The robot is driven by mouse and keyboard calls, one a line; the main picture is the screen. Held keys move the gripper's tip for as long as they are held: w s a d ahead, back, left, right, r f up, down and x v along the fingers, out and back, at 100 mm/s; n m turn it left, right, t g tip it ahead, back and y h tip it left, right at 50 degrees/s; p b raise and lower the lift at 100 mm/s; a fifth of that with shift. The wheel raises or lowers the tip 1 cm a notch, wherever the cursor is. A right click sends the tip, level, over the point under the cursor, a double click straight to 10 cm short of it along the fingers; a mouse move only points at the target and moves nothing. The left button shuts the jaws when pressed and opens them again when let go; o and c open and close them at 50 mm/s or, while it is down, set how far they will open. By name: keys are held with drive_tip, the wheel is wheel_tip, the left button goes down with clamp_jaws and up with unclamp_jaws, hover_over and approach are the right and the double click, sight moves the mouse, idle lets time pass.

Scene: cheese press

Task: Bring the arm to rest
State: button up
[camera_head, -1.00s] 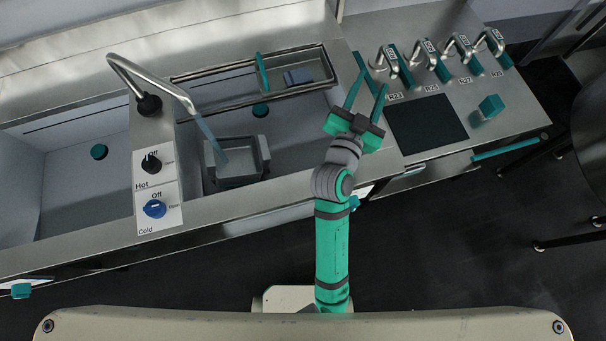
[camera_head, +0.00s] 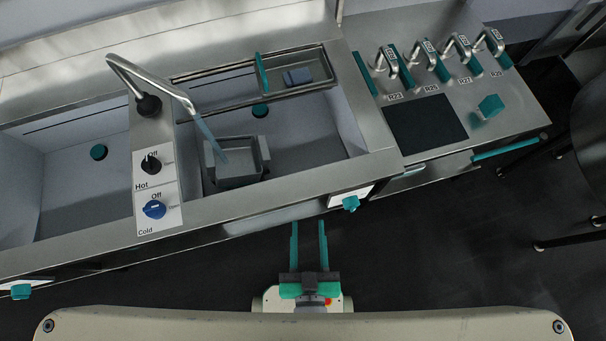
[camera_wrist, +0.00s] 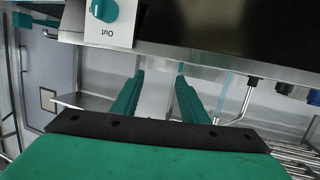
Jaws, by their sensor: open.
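My gripper (camera_head: 309,243) is close to my body at the bottom middle of the head view, over the dark floor in front of the counter. Its two long teal fingers are parallel, apart, and point towards the counter. Nothing is between them. In the wrist view, my gripper (camera_wrist: 160,82) shows the two teal fingers spread with a gap, below the counter's front edge. The rest of my arm is folded back and mostly hidden behind the gripper.
The counter (camera_head: 290,200) has a sink with running water falling into a grey container (camera_head: 238,165). A teal knob (camera_head: 351,203) sticks out from its front. Several labelled metal handles (camera_head: 425,55) and a teal block (camera_head: 490,107) stand at the right. Dark floor (camera_head: 430,250) is clear.

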drive_tip(key=s, duration=0.2)
drive_tip(key=a+r, duration=0.1)
drive_tip(key=shift+s+a+m, duration=0.1)
drive_tip(key=shift+s+m, duration=0.2)
drive_tip(key=shift+s, duration=0.1)
drive_tip(key=shift+c, duration=1.1)
drive_tip(key=shift+f, duration=0.1)
